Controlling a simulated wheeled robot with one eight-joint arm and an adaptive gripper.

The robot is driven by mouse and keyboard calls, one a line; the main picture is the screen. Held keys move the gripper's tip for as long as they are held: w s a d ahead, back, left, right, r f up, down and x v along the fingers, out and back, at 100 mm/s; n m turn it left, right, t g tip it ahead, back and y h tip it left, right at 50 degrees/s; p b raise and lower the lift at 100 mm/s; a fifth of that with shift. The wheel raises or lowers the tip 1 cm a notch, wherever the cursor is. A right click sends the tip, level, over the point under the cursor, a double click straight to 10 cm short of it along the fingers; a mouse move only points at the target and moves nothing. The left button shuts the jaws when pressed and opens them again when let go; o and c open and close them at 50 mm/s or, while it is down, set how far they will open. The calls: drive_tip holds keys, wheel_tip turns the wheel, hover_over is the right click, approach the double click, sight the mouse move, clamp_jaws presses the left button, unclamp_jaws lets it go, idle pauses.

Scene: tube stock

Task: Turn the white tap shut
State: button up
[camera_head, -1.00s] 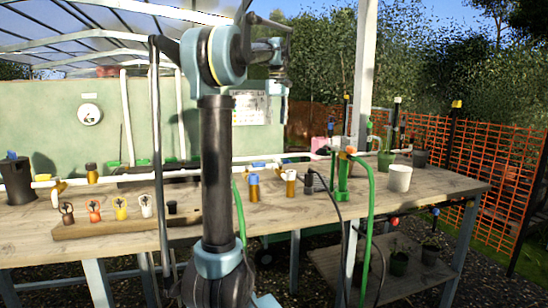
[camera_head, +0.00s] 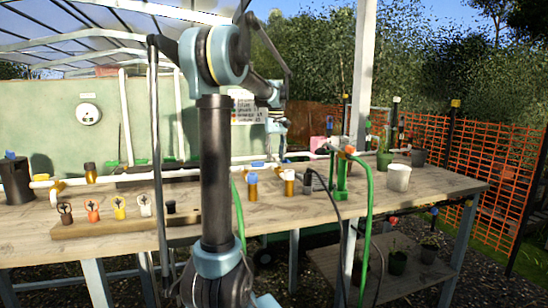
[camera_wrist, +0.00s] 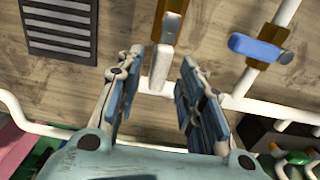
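The white tap (camera_wrist: 160,68) is in the wrist view, a brass body with a white lever that looks roughly in line with the pipe. My gripper (camera_wrist: 160,60) is open, with one finger on each side of the white lever and clear gaps to both. I cannot tell how high the fingers are above it. In the head view my gripper (camera_head: 275,124) hangs over the back of the bench, above the pipe.
A blue-handled tap (camera_wrist: 258,48) stands right of the white one, its lever across its pipe. A dark slotted plate (camera_wrist: 58,28) lies on the wood at left.

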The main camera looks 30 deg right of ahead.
drive_tip(key=shift+f, duration=0.3)
drive_tip(key=shift+c, duration=0.6)
clamp_jaws()
